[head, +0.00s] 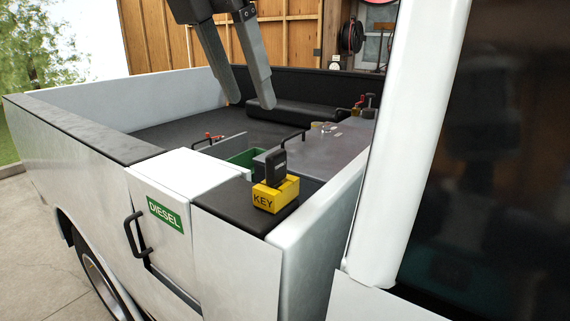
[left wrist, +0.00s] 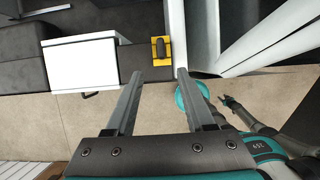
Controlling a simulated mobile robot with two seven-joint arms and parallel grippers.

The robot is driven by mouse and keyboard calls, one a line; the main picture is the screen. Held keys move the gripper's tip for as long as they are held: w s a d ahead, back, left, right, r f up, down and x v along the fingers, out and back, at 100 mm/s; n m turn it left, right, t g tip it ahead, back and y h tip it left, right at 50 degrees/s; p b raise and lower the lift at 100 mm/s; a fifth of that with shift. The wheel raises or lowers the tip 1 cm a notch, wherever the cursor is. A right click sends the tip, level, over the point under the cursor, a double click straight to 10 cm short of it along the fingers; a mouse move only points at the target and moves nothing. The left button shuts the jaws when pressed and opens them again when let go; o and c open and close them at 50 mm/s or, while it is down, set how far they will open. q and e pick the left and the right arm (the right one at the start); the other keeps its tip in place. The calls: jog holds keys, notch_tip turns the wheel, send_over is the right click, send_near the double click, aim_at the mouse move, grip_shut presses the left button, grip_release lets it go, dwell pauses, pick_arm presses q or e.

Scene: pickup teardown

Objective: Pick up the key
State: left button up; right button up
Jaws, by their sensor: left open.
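The black key (head: 272,165) stands upright in a yellow holder (head: 275,194) marked KEY, on the dark top of the truck's side wall. In the left wrist view the key (left wrist: 162,48) shows from above in its yellow holder (left wrist: 155,57), just beyond my fingertips. My left gripper (head: 251,103) is open and empty, pointing down above and behind the key in the head view. Its parted fingers also show in the left wrist view (left wrist: 158,73). My right gripper (left wrist: 229,103) is small at the right of the left wrist view; its jaws are unclear.
A white door marked DIESEL (head: 170,220) with a black handle (head: 136,235) is left of the holder. A green bin (head: 243,158) and a grey lid (head: 330,142) lie behind it. A white pillar (head: 405,140) rises on the right. Free space surrounds my left fingers.

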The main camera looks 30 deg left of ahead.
aim_at(273, 153)
pick_arm(q)
jog(key=x, duration=0.7)
jog(key=shift+s, duration=0.15)
jog(key=shift+w+p+x, duration=0.15)
jog(key=shift+p+x, duration=0.05)
jog(key=shift+x, duration=1.4)
jog(key=shift+w+p+x, duration=0.15)
jog(key=shift+x, duration=1.4)
jog(key=shift+r, duration=0.1)
jog(key=shift+d, duration=0.1)
grip_shut()
